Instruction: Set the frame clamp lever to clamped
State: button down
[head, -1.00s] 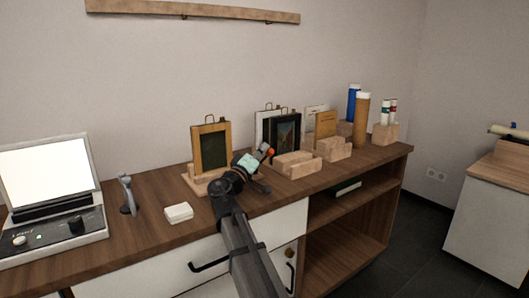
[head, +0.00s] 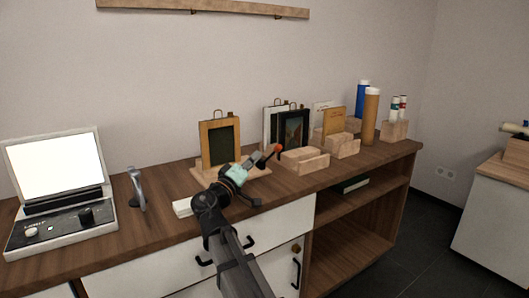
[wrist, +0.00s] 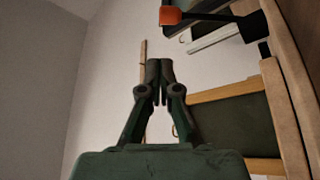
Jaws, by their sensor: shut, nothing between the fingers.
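A lever with an orange knob (head: 278,148) shows just beyond my gripper, right of the wooden frame with a dark panel (head: 220,143). The frame stands upright on a wooden base on the counter. In the wrist view the orange knob (wrist: 170,16) is at the top, on a dark bar running right, and the frame's wooden edge (wrist: 225,91) is at the right. My gripper (head: 258,157) is shut and empty; in the wrist view its fingertips (wrist: 160,70) are together, apart from the knob in the picture. My arm hides part of the lever's lower end and of the base.
More frames (head: 292,130) and wooden holders (head: 304,160) stand to the right, with upright tubes (head: 370,117) behind. A grey handheld tool (head: 137,188) and a lightbox device (head: 60,210) are left. A small white box (head: 182,208) sits beside my wrist, partly hidden. The counter (head: 158,225) is clear near its front edge.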

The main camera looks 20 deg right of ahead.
jog(key=s+a, duration=0.5)
jog(key=a, duration=0.1)
dwell(0.3)
